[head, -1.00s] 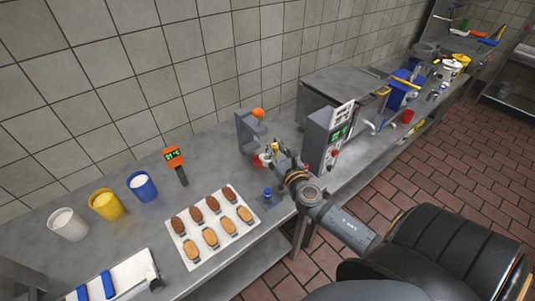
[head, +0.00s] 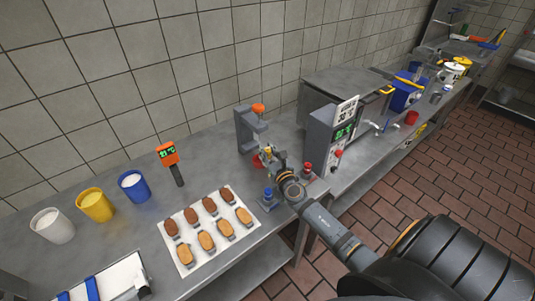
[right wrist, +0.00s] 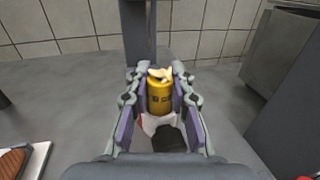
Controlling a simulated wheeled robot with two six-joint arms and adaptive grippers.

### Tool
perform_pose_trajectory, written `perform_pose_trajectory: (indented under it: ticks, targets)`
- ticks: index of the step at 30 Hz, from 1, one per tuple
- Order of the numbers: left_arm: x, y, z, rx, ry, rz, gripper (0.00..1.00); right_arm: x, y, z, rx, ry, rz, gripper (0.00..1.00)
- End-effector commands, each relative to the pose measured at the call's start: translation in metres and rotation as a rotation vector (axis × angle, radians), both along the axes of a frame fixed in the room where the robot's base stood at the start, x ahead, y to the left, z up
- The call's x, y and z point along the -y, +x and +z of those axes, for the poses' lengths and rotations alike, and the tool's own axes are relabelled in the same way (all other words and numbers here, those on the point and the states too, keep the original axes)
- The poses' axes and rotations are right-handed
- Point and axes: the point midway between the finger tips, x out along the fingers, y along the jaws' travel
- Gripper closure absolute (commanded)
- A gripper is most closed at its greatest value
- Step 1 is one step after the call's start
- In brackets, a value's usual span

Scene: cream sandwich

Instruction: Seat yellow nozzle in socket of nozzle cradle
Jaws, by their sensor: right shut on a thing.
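My right gripper (right wrist: 160,100) is shut on the yellow nozzle (right wrist: 160,97), a yellow cylinder with a pale cream-coloured top, which sits upright between the fingers. In the head view my right gripper (head: 274,160) is in front of the grey C-shaped stand with an orange knob (head: 244,135). A small part of the yellow nozzle (head: 267,151) shows there. A red and white thing (right wrist: 150,121) is just below the nozzle; I cannot tell whether they touch. I cannot make out the cradle's socket for certain. My left gripper is not in view.
A blue-topped piece (head: 267,193) and a red-topped piece (head: 307,168) stand either side of my right wrist. A grey machine with a green display (head: 322,135) stands close right. A white tray of pastries (head: 182,254) lies left.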

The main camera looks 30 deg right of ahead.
Motion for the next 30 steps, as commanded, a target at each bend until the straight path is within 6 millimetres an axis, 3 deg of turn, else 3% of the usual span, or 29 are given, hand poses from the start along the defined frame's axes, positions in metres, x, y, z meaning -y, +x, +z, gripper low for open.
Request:
perform_pose_trajectory:
  ticks: [7, 8, 12, 23, 30]
  targets:
    - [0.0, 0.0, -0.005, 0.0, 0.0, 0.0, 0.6, 0.0, 0.0, -0.005, 0.0, 0.0, 0.0, 1.0]
    - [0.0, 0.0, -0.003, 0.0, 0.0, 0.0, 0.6, 0.0, 0.0, -0.003, 0.0, 0.0, 0.0, 0.74]
    - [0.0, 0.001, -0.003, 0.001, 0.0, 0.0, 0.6, 0.0, 0.0, -0.002, 0.0, 0.0, 0.0, 0.56]
    - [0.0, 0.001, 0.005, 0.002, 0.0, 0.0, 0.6, 0.0, 0.0, 0.005, 0.0, 0.0, 0.0, 0.56]
    - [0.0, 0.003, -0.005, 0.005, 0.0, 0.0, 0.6, -0.01, -0.053, -0.002, -0.004, -0.001, 0.003, 0.56]
